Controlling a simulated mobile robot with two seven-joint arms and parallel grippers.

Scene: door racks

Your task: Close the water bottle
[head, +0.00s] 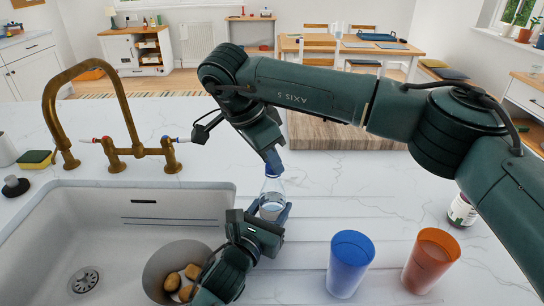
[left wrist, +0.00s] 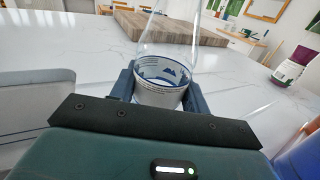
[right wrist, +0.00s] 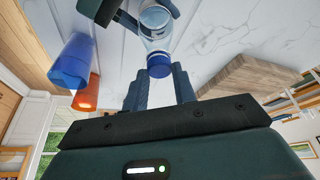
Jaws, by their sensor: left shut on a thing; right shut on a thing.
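A clear water bottle (head: 271,197) stands upright on the white counter right of the sink. My left gripper (head: 270,212) is shut around its lower part. The left wrist view shows its printed label (left wrist: 160,85) between the fingers (left wrist: 160,92). A blue cap (head: 272,171) is at the bottle's top, and my right gripper (head: 272,160) reaches down to it from above. In the right wrist view the cap (right wrist: 159,66) is between the right fingers (right wrist: 160,84), in line with the bottle neck. I cannot tell how tightly it sits.
A blue cup (head: 349,264) and an orange cup (head: 430,260) stand right of the bottle. A wooden board (head: 330,135) lies behind. The sink (head: 110,215), with a pot (head: 160,262) in it, is at left. A labelled jar (head: 461,212) stands at far right.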

